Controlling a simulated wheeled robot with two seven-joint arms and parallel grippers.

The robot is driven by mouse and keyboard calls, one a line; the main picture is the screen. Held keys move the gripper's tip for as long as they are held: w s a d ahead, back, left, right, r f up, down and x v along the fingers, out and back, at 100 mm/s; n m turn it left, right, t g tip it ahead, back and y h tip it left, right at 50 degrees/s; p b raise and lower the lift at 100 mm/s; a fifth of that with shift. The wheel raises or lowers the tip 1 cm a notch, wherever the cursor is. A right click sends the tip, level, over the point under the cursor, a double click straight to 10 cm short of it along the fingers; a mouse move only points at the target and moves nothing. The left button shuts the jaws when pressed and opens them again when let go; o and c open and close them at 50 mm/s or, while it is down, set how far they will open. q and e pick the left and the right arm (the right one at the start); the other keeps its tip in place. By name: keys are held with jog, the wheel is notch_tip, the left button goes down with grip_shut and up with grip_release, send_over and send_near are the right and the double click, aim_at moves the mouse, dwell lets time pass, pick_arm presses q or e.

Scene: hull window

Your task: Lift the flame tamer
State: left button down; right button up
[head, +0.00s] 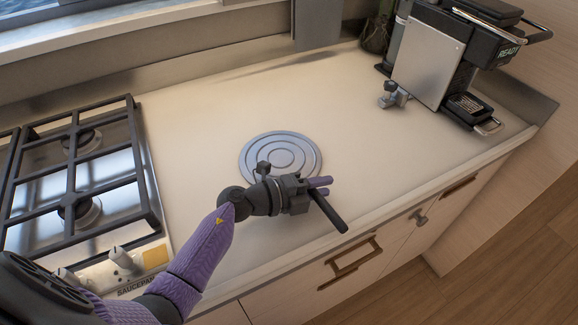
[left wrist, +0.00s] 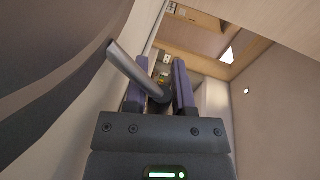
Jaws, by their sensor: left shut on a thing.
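The flame tamer (head: 281,152) is a round grey disc with concentric rings, at the middle of the pale counter in the head view. Its dark handle (head: 329,212) sticks out toward the counter's front edge. My left gripper (head: 321,187) is over the near right side of the disc, with its purple fingers shut on the handle. In the left wrist view, the handle (left wrist: 128,66) runs from the dark disc (left wrist: 45,75) in between the two fingers (left wrist: 160,92). I cannot tell whether the disc touches the counter. My right gripper is not in view.
A gas hob (head: 78,190) with black grates is at the left. A black and silver machine (head: 430,55) marked READY stands at the back right, with a small metal piece (head: 394,96) beside it. The counter (head: 350,120) between is clear. Drawers with handles are below the front edge.

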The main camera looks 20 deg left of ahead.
pick_arm(q)
jog(key=shift+r, duration=0.15)
dwell(0.3)
notch_tip(320, 180, up, 10)
jog(key=p, duration=0.6)
jog(key=shift+a, duration=0.1)
